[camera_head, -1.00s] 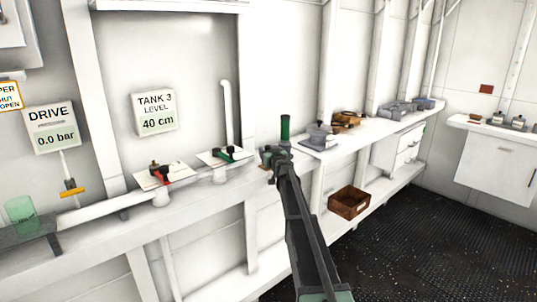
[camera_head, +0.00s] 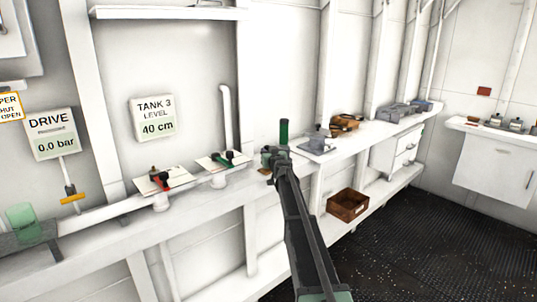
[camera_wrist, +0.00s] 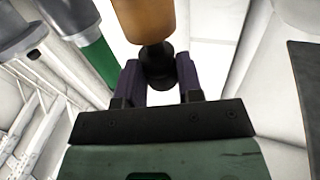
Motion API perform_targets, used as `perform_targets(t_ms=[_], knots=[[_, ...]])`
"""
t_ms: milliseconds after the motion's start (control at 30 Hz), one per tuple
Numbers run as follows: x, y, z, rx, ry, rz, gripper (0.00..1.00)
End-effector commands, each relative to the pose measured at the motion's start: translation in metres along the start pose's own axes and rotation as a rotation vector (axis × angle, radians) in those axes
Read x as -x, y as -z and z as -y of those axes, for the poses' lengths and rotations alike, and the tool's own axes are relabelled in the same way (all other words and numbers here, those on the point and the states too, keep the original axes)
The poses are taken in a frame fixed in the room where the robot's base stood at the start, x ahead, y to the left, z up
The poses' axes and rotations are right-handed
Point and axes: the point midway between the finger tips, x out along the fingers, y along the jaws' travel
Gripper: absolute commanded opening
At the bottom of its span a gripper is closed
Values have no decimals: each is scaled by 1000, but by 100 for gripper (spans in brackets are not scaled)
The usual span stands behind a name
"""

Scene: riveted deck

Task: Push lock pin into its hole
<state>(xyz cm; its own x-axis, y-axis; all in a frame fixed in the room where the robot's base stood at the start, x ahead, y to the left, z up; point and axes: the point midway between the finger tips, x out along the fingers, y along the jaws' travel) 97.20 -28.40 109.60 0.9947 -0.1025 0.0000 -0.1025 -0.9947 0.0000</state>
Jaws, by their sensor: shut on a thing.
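My gripper (camera_wrist: 160,85) is shut on a dark rounded knob (camera_wrist: 158,66) in the wrist view. A tan cylinder (camera_wrist: 143,18) extends beyond the knob to the top edge; together they look like the lock pin. The head view shows my gripper (camera_head: 270,160) low over the bench, just in front of a green upright cylinder (camera_head: 284,131). That cylinder also shows left of the fingers in the wrist view (camera_wrist: 100,60). The pin is too small to make out clearly in the head view, and I cannot tell where its hole is.
A red-handled valve (camera_head: 163,181) and a green-handled valve (camera_head: 222,159) stand left of my gripper, on a white pipe. A clear green cup (camera_head: 22,222) is at far left. A brown box (camera_head: 347,205) sits on the lower shelf.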

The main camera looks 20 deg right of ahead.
Motion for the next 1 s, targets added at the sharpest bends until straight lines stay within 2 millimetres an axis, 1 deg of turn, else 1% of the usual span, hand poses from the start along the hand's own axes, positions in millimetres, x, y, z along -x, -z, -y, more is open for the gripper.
perform_targets(t_ms=[33,167,267,367,400,500,533,600,700,1000], knots=[[0,16,0,0,0,0,7],[0,46,0,0,0,0,7],[0,76,0,0,0,0,7],[0,112,0,0,0,0,7],[0,127,0,0,0,0,7],[0,158,0,0,1,0,7],[0,164,0,0,1,0,7],[0,176,0,0,1,0,7],[0,184,0,0,1,0,7],[0,181,0,0,1,0,7]])
